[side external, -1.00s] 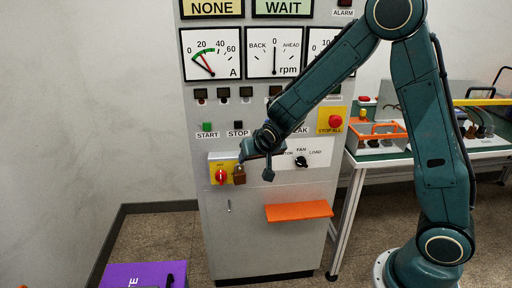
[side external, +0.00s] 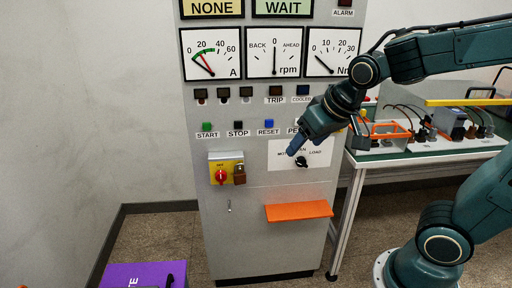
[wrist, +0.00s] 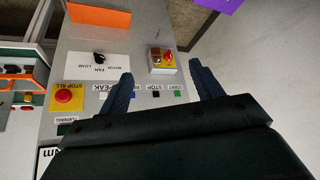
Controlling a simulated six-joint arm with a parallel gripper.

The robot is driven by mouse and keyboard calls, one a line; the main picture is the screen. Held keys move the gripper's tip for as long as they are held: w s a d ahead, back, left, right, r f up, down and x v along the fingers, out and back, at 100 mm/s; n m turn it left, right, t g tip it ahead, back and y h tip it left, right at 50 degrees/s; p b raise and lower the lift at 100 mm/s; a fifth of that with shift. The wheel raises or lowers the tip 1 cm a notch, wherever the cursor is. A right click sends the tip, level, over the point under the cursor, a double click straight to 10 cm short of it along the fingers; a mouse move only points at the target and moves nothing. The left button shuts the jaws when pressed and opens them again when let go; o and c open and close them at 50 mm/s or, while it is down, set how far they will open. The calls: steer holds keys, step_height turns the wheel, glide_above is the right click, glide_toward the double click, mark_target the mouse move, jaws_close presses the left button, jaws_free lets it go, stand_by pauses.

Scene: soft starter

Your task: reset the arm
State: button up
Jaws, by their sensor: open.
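My gripper (side external: 297,146) is in front of the cabinet, just left of the FAN/LOAD knob (side external: 302,162) in the side view, with nothing between its fingers. In the wrist view my gripper (wrist: 160,80) shows two dark blue fingers spread apart. Beyond them is the grey cabinet (side external: 264,245). A red rotary switch on a yellow plate (side external: 221,176) with a brown padlock (side external: 239,174) beside it is on the cabinet's left side; it also shows in the wrist view (wrist: 161,60). My gripper is apart from the switch and padlock.
An orange shelf (side external: 299,211) sticks out of the cabinet below the knob. A purple box (side external: 140,275) stands on the floor at lower left. A bench (side external: 440,148) with an orange-handled box (side external: 384,132) and other devices is at right. The red STOP ALL button (wrist: 64,96) is near.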

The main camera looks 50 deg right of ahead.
steer(key=s+a+r+n+y, duration=0.1)
steer(key=s+a+n, duration=0.1)
steer(key=s, duration=0.9)
steer(key=shift+s+a+r+n, duration=0.15)
steer(key=shift+a+n, duration=0.1)
steer(key=shift+n, duration=0.25)
stand_by(0.9)
